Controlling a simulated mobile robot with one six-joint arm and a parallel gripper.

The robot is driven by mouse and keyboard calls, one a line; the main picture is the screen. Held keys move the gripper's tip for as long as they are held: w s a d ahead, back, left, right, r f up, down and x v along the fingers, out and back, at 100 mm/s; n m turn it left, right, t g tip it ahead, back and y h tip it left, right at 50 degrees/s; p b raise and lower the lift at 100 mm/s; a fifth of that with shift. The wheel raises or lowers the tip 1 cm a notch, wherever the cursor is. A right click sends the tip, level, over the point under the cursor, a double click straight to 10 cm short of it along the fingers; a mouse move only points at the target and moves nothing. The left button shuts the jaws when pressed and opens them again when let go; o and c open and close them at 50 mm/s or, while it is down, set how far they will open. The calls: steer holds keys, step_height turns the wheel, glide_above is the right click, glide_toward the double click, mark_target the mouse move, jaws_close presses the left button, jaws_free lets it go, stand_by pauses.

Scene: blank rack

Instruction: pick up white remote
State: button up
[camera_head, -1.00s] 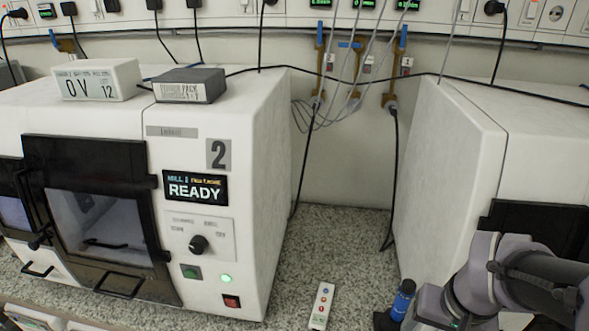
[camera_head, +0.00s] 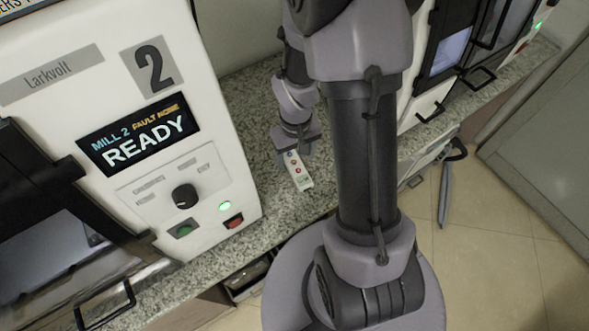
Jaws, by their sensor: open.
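The white remote (camera_head: 299,178) lies on the speckled counter, to the right of mill 2. Coloured buttons show along its face. My gripper (camera_head: 292,146) is over the remote's far end and hides part of it. The gripper is open with nothing held. I cannot tell whether its fingers touch the remote or hang just above it. My arm comes down over the counter from the right.
Mill 2 (camera_head: 216,160), a white machine with a READY display, stands close on the left. Another machine (camera_head: 420,95) is behind my arm on the right. The counter's front edge runs past the remote.

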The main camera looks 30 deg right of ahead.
mark_target(296, 167)
steer(key=f+b, duration=0.1)
steer(key=f, duration=0.1)
steer(key=f+b, duration=0.2)
steer(key=f, duration=0.1)
steer(key=shift+w+d+f, duration=0.3)
steer(key=shift+w+d, duration=0.05)
steer(key=shift+r, duration=0.1)
steer(key=shift+c, duration=0.9)
jaws_close()
steer(key=shift+r, duration=0.2)
